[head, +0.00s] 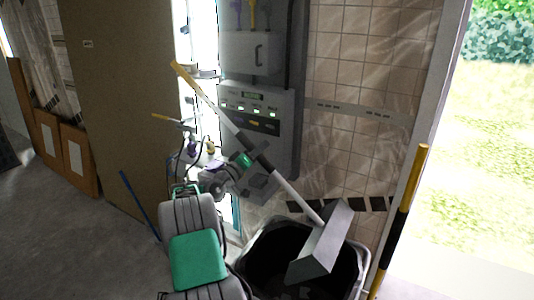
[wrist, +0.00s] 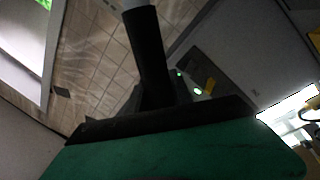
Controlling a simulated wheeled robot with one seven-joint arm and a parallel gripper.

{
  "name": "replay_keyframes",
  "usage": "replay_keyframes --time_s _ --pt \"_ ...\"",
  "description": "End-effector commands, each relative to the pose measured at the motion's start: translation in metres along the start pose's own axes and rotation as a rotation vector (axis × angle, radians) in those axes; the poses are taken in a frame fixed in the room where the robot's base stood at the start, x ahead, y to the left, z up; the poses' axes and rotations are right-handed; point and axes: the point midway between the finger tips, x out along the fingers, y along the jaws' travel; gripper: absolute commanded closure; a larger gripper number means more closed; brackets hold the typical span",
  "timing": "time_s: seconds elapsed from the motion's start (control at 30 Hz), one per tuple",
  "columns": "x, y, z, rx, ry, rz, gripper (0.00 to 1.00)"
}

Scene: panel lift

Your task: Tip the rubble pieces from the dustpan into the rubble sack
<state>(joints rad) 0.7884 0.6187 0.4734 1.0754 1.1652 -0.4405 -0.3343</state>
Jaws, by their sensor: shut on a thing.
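The dustpan (head: 322,240) has a grey pan on a long white, black and yellow handle. In the head view the handle slants from upper left down to the pan. My gripper (head: 243,163) is shut on the handle around its middle. The pan is steeply tilted over the open mouth of the black rubble sack (head: 268,262), which has a pale rim. No rubble pieces can be made out; the inside of the pan faces away and the sack's inside is dark. In the wrist view the handle (wrist: 150,55) runs up from the jaws.
A grey control panel (head: 255,110) with green lights is on the wall behind my arm. A yellow and black post (head: 400,220) stands right of the sack, beside a bright doorway. A large brown board (head: 115,110) leans at the left. Grey floor is open at the lower left.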

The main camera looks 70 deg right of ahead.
Motion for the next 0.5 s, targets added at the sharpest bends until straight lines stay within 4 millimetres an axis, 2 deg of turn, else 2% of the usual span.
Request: replay_keyframes --time_s 0.5 --pt "-0.011 -0.051 -0.021 -0.115 0.025 0.002 1.00"
